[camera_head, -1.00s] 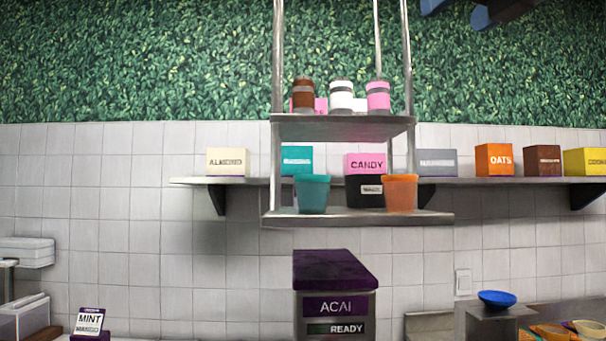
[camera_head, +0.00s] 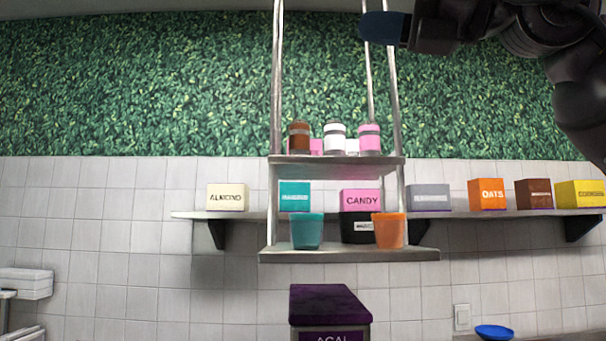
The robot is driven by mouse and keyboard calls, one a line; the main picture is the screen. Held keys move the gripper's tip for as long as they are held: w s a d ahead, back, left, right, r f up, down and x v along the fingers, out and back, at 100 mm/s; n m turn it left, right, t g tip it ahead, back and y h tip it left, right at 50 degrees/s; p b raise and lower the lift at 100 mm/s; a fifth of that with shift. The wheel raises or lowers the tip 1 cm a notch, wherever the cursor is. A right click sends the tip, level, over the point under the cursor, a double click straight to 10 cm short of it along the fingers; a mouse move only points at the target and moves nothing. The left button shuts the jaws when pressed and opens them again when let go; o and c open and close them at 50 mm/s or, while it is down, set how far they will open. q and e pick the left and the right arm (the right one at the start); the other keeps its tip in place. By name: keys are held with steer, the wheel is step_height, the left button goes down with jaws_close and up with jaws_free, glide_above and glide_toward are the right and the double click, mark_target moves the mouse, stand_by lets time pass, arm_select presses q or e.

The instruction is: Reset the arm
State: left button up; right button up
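My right gripper (camera_head: 385,28) is raised at the top right, in front of the green leaf wall. Its blue fingertip area points left, just past the hanging shelf's poles. I see it side-on, so its opening does not show, and no held object is visible. My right arm comes in from the right edge. My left gripper and arm are not in the picture.
A hanging two-tier shelf (camera_head: 350,256) holds jars and a teal cup (camera_head: 307,232) and orange cup (camera_head: 389,231). A wall shelf (camera_head: 480,213) behind carries topping boxes. The acai machine (camera_head: 331,306) stands below. A blue bowl (camera_head: 494,332) is at lower right.

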steer(key=w+d+f+m+t+y, duration=0.1)
steer(key=w+d+f+m+t, duration=0.3)
steer(key=w+f+m, duration=0.65)
steer(key=w+d+f+m+t+y, duration=0.1)
steer(key=w+d+f+m+t, duration=0.1)
steer(key=w+f+m+t, duration=0.65)
steer(key=w+d+f+m+t+h, duration=0.25)
steer(key=f+m+h, duration=0.6)
steer(key=f, duration=0.65)
steer(key=w+d+f+m+t+h, duration=0.1)
steer(key=w+d+f+m+h, duration=0.35)
steer(key=f+m, duration=0.85)
steer(key=s+d+f+m+g+h, duration=0.25)
steer(key=s+f, duration=0.25)
steer(key=f, duration=0.8)
steer(key=s+d+f+m+g+h, duration=0.1)
steer(key=s+f+m+h, duration=0.25)
steer(key=f, duration=1.05)
steer(key=s+d+f+m+g+h, duration=0.1)
steer(key=s+f+m+g, duration=0.1)
steer(key=s+f, duration=0.8)
steer(key=s+d+f+m+g+h, duration=0.2)
steer(key=s+f+g, duration=0.1)
steer(key=s+f, duration=0.8)
steer(key=s, duration=0.3)
steer(key=shift+d+g, duration=0.25)
steer(key=shift+g, duration=0.1)
